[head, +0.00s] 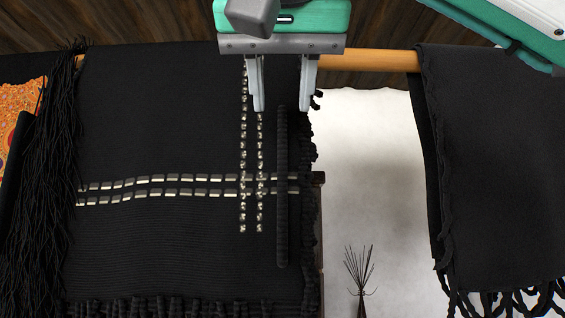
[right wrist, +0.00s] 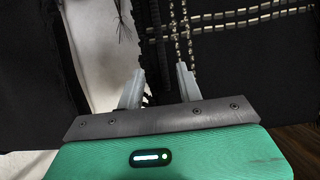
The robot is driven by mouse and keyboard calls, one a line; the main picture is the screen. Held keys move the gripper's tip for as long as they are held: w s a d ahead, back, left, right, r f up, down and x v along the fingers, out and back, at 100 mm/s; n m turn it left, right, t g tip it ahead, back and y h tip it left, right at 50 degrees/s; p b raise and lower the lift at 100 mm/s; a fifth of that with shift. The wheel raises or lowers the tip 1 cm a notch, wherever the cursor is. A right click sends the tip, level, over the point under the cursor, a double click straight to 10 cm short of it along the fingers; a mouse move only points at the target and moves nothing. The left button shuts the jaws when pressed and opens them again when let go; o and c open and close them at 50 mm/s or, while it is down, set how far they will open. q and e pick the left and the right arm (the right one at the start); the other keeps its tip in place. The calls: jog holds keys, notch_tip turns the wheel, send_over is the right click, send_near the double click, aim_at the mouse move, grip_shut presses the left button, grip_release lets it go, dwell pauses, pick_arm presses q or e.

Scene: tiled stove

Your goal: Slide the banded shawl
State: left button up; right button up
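The banded shawl (head: 150,120) is black with rows of pale metallic studs that cross. It hangs over a wooden rail (head: 370,61) on the left of the head view, with fringe along its left side. It also shows at the upper right of the right wrist view (right wrist: 230,65). My right gripper (head: 282,104) is open in front of the shawl's upper right part, near its right edge. Its fingers (right wrist: 161,78) stand apart, with dark cloth behind them. I cannot tell whether they touch the cloth. My left gripper is not in view.
A plain black fringed cloth (head: 495,150) hangs farther right on the rail. Between the cloths a bare stretch of rail and a pale wall (head: 375,180) show. A dark twiggy thing (head: 360,270) stands below. An orange patterned cloth (head: 18,105) is at far left.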

aim_at(282, 166)
jog(key=p+x, duration=0.2)
jog(key=x, duration=1.2)
grip_shut()
